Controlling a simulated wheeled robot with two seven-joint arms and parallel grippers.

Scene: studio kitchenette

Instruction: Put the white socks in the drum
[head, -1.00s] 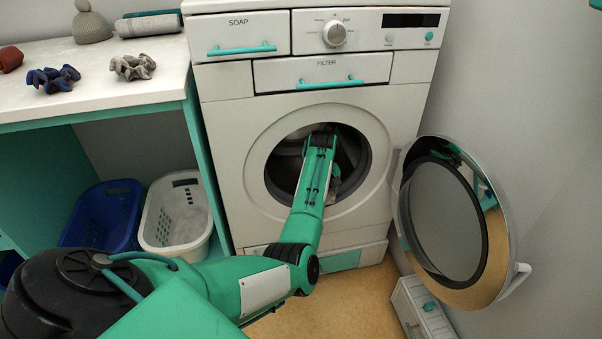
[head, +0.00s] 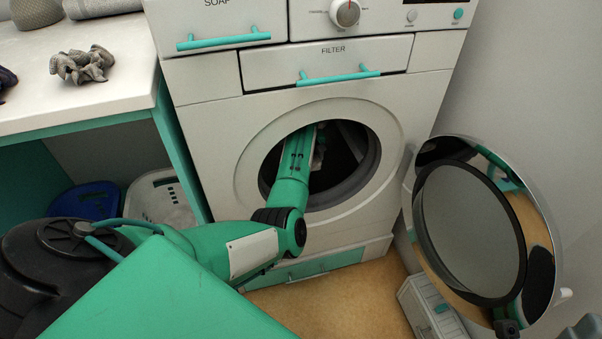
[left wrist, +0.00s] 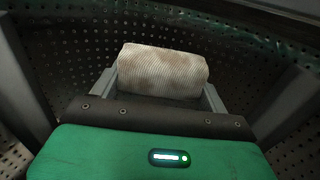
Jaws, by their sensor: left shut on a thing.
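The white socks (left wrist: 163,68), a ribbed off-white roll with faint brownish stains, are held between the fingers of my left gripper (left wrist: 162,88) in the left wrist view. Around them is the dark perforated wall of the drum (left wrist: 65,60). The washer door (head: 470,235) hangs wide open at the right. My right gripper is not recognisable in either view.
The washing machine front (head: 225,110) surrounds the opening closely. A counter (head: 120,95) at left bears a grey crumpled item (head: 82,65). Blue (head: 88,203) and white (head: 160,200) baskets stand beneath it. A small white unit (head: 432,312) stands under the door. An unclear grey shape sits in the bottom right corner.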

